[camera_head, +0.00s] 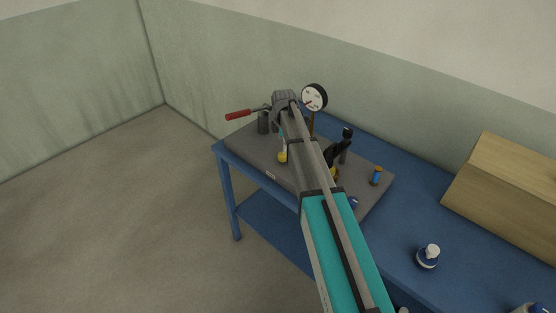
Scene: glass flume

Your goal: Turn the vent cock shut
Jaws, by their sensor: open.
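My gripper (277,115), dark grey, is at the far end of my arm, over the back left part of a grey rig board. It is open; its fingertips are small and partly hidden. A red-handled lever (238,114) sticks out to its left; I cannot tell whether they touch. A black fitting with a slanted handle-like part (336,147) stands right of my arm, with a bit of yellow low beside it. It may be the vent cock, but I cannot tell for sure. My arm hides part of the board's middle.
A round gauge (314,97) stands behind my arm. A small yellow-based part (283,156) is left of my arm, and a blue-and-orange part (376,176) is at right. A white-capped bottle (428,257) and wooden box (510,190) stand on the blue bench (395,235).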

